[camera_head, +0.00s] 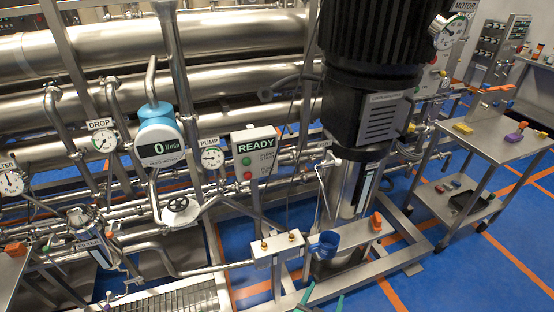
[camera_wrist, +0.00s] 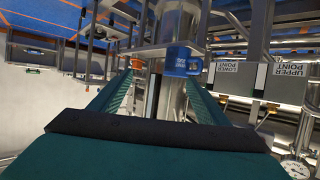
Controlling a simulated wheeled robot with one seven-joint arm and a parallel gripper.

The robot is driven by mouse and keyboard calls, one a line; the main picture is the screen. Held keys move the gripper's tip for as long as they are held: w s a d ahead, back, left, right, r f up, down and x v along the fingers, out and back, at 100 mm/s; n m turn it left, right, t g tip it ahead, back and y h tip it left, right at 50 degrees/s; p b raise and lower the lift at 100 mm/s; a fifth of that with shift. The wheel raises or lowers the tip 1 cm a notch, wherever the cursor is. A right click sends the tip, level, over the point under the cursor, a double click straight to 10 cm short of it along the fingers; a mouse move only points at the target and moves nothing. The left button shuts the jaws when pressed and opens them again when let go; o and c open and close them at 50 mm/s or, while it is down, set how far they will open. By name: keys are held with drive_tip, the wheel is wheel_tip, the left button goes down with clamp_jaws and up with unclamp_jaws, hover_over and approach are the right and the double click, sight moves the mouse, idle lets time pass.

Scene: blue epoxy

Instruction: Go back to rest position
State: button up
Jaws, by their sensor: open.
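My gripper (camera_head: 322,300) shows only as two teal fingertips at the bottom edge of the head view, low in front of the pump skid. In the wrist view my gripper (camera_wrist: 160,78) is open, with its teal fingers spread apart and nothing held between them. A blue mug (camera_head: 326,245) stands on a small steel shelf (camera_head: 350,235) beyond the fingertips. The mug also shows past the fingers in the wrist view (camera_wrist: 182,60), where the scene appears upside down. My gripper is apart from the mug. Most of my arm is out of the head view.
An orange block (camera_head: 376,222) sits on the same shelf. A valve box (camera_head: 278,247) stands left of the mug. The black-topped pump motor (camera_head: 375,45) rises behind. Pipes and gauges fill the left. A steel cart (camera_head: 500,135) stands right, with open blue floor (camera_head: 455,265) before it.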

drive_tip(key=s+a+n+t+y, duration=0.1)
drive_tip(key=s+a+n+y, duration=0.1)
drive_tip(key=s+a, duration=0.65)
drive_tip(key=s+a+r+n+y, duration=0.1)
drive_tip(key=s+a+r, duration=0.1)
drive_tip(key=s+r, duration=0.2)
drive_tip(key=s+a+r+n+t+y, duration=0.1)
drive_tip(key=s+r, duration=0.4)
drive_tip(key=s, duration=0.6)
drive_tip(key=s+a+r+n+t+y, duration=0.1)
drive_tip(key=s+a+r, duration=0.3)
drive_tip(key=s, duration=0.4)
drive_tip(key=shift+r+y, duration=0.2)
drive_tip(key=shift+y, duration=0.4)
drive_tip(key=shift+s, duration=0.2)
